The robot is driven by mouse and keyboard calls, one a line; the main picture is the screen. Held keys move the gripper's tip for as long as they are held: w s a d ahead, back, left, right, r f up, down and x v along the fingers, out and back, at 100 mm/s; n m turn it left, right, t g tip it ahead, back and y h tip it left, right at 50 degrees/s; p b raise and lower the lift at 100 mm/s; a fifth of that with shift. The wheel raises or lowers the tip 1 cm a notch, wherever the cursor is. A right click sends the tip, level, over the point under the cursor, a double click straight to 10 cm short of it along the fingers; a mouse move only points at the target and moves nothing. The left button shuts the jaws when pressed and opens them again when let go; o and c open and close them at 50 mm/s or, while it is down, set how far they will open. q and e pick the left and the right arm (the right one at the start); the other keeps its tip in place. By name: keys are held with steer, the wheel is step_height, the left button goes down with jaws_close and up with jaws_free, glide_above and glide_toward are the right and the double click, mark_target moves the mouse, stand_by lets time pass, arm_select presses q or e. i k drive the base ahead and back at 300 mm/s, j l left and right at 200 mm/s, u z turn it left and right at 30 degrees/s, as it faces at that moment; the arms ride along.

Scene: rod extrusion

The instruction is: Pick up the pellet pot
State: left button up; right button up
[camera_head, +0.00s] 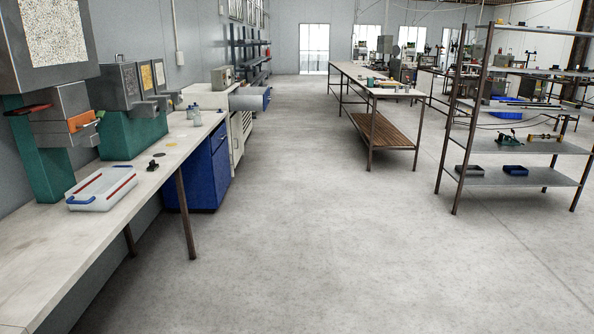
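No object in the camera_head view is plainly a pellet pot; I cannot tell which one it is. A white lidded box (102,188) with red strips and blue clips sits on the left bench. Small pale bottles (194,114) stand farther back on the same bench, too small to make out well. A small black item (154,165) lies between them. Neither of my grippers shows in this view.
The long pale workbench (60,249) runs along the left wall, with green and grey machines (125,125) on it. A blue cabinet (207,170) stands below. A metal shelf rack (520,179) and a long table (378,90) stand right. The floor (330,240) between is clear.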

mark_target(198, 123)
steer(key=i, duration=2.8)
steer(key=i+u, duration=0.2)
steer(key=i, duration=0.25)
steer(key=i+l+u, duration=0.2)
steer(key=i, duration=0.3)
steer(key=i+l+u, duration=0.15)
steer(key=i, duration=0.3)
steer(key=i+l+u, duration=0.6)
steer(key=u, duration=0.15)
steer(key=i+l+u, duration=0.35)
steer(key=l+u, duration=0.1)
steer(key=u, duration=0.15)
steer(key=i+l+u, duration=0.15)
steer(key=u, duration=0.2)
steer(key=i+l+u, duration=0.35)
steer(key=k+j, duration=0.05)
steer(key=j, duration=0.05)
